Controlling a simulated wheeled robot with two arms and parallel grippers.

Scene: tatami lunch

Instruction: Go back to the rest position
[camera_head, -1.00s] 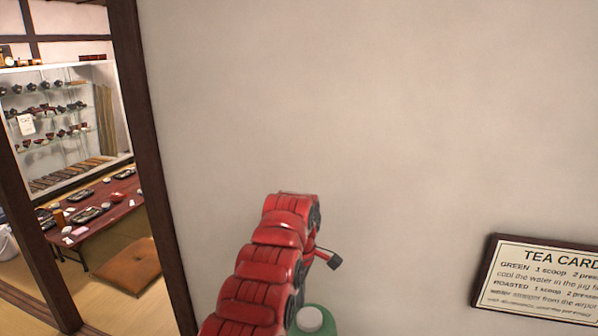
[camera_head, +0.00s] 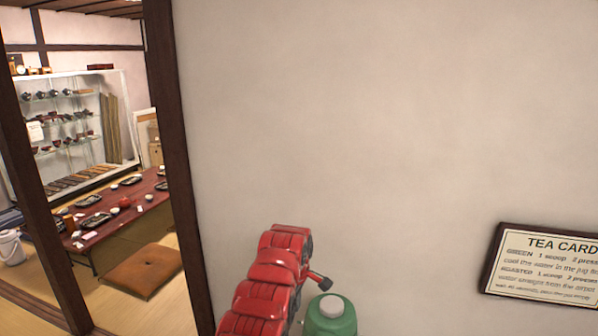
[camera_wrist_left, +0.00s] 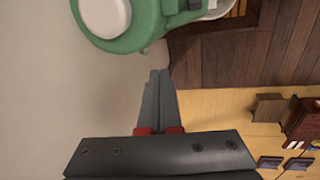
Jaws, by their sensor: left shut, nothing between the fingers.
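My left arm (camera_head: 265,290), red and segmented, rises from the bottom of the head view in front of a plain wall. My left gripper (camera_wrist_left: 160,76) shows clearly in the left wrist view. Its two grey fingers are together, shut and empty. A green pot with a round white top (camera_head: 331,306) stands just right of my left arm, its lower part cut off by the frame. It also appears at the top of the left wrist view (camera_wrist_left: 150,30), beyond the fingertips and apart from them. My right gripper is not in view.
The pale wall (camera_head: 350,130) fills most of the head view. A framed tea card (camera_head: 545,265) is at right. At left, a dark post (camera_head: 170,120) borders an opening to a room with a low red table (camera_head: 130,208), a brown cushion (camera_head: 142,270) and shelves of ware.

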